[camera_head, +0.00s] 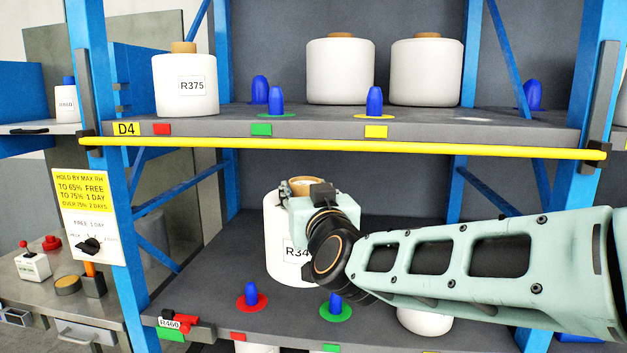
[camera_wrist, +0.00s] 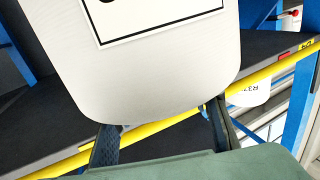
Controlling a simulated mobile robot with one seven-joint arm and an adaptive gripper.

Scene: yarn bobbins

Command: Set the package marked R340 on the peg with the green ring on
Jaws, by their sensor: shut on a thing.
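The white package (camera_head: 280,235) has a label reading "R34", the rest hidden by my arm. It is upright in front of the lower shelf's back, behind the pegs in the picture; whether its base touches the shelf is unclear. My gripper (camera_head: 302,186) is shut on its brown core at the top. In the wrist view the package (camera_wrist: 150,85) fills the middle, between my fingers (camera_wrist: 160,140). On the lower shelf, a blue peg (camera_head: 335,301) stands in a green ring (camera_head: 335,316), empty. On the upper shelf another blue peg (camera_head: 276,97) has a green ring (camera_head: 275,115), also empty.
A blue peg (camera_head: 251,292) with a red ring is left of the lower green one. A white package (camera_head: 424,321) sits under my arm. The upper shelf holds package R375 (camera_head: 175,85) and two others. A yellow bar (camera_head: 400,150) runs across the rack front.

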